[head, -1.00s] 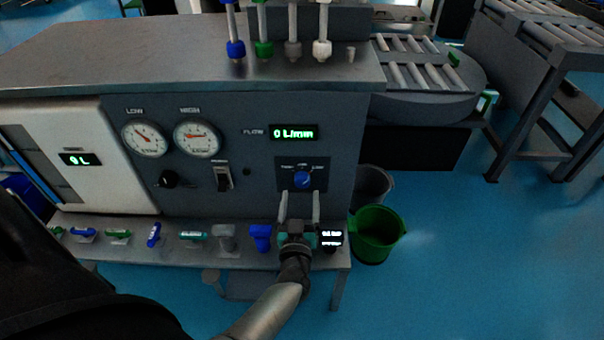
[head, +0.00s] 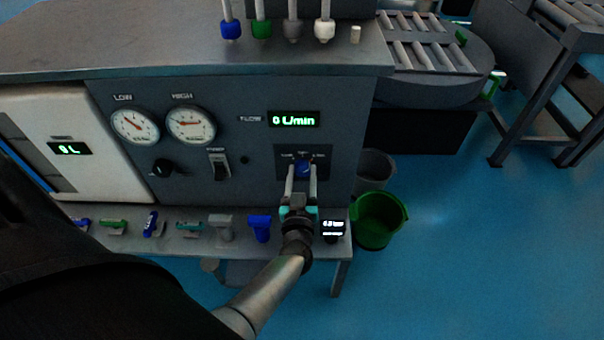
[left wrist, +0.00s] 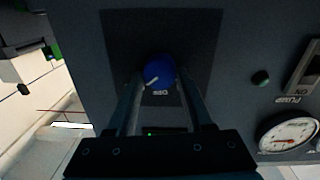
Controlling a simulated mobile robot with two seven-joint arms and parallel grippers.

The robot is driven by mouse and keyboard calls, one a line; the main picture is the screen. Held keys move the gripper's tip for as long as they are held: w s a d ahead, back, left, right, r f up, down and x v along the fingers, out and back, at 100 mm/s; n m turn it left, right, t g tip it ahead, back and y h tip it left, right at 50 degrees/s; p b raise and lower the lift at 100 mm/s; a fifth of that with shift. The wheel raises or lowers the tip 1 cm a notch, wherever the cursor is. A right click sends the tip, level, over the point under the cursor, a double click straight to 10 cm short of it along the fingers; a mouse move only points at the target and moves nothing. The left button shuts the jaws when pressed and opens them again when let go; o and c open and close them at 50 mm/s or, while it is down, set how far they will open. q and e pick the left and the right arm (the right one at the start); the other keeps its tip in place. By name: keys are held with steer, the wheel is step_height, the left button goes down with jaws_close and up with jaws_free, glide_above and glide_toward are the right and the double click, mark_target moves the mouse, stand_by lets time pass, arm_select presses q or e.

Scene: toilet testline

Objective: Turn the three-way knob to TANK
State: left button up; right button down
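The blue three-way knob (head: 303,168) sits on a dark square plate at the right of the panel. It also shows in the left wrist view (left wrist: 159,70), which is upside down. There its white pointer mark slants toward the lower left, with a short label just below; the plate's labels are too small to read surely. My left gripper (head: 302,170) has its fingers on either side of the knob, tips level with it. Small gaps seem to show beside the knob in the wrist view, so it looks open; contact is unclear. My right gripper is not in view.
The flow display (head: 293,119) reads 0 L/min. A black pump switch (head: 219,166) is left of the knob. A green bucket (head: 378,221) stands on the floor at right.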

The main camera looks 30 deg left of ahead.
arm_select(q)
jaws_close()
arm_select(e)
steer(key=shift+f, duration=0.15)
